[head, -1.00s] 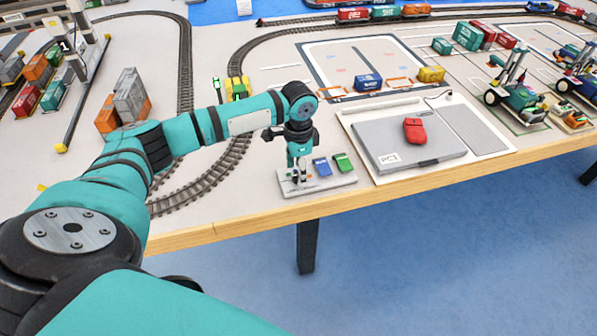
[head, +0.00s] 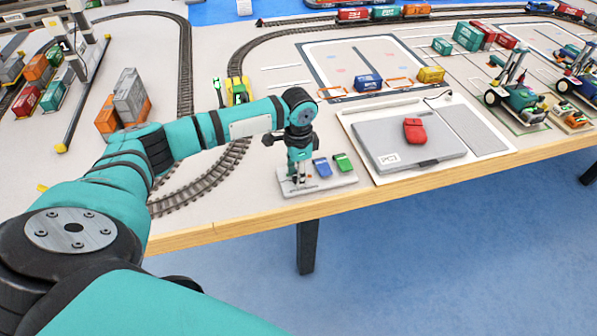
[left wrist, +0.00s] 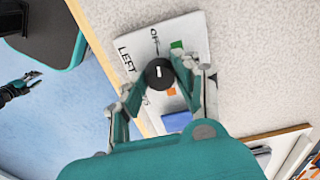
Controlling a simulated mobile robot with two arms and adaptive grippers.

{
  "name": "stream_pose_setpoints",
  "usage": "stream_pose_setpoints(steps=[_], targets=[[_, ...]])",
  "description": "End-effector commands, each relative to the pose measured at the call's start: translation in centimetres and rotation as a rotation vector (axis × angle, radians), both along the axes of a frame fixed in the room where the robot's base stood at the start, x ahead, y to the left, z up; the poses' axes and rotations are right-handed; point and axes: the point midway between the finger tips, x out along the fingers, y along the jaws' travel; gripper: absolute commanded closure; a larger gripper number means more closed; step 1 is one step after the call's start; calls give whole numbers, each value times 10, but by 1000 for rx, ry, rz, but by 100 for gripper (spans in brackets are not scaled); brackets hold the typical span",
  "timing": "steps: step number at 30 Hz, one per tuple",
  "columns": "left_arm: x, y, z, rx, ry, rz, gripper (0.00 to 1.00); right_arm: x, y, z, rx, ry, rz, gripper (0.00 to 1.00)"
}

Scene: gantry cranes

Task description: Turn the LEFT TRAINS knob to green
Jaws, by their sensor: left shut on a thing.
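The LEFT TRAINS knob (left wrist: 160,73) is a round black dial with a white pointer mark, on a pale control panel (left wrist: 190,27). The pointer stands roughly upright in the left wrist view, toward the OFF label. A green square (left wrist: 176,45) lies above right of the knob and an orange square (left wrist: 171,91) below it. My left gripper (left wrist: 158,80) is shut on the knob, a finger on each side. In the head view my left gripper (head: 299,172) is over the panel's left part and hides the knob. My right gripper seems to show at the left wrist view's left edge (left wrist: 27,82), over the floor.
A blue block (head: 322,167) and a green block (head: 342,162) sit on the panel, right of the gripper. A grey pad with a red device (head: 415,131) lies further right. Curved track (head: 205,180) runs at left. The table's wooden edge (head: 340,207) is close in front.

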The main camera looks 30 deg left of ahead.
Motion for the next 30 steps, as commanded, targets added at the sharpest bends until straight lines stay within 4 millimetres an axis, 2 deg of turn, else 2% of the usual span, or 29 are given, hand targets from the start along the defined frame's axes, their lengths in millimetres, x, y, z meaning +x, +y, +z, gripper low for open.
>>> stream_pose_setpoints(steps=[8,18,30], targets=[[0,0,3,-1,2,-82,100,0,-3,16,-3,0,1,60],[0,-1,4,-2,2,-337,100,0,-4,46,-4,1,1,60],[0,-1,1,-3,0,-604,100,0,-4,63,-4,0,1,60]])
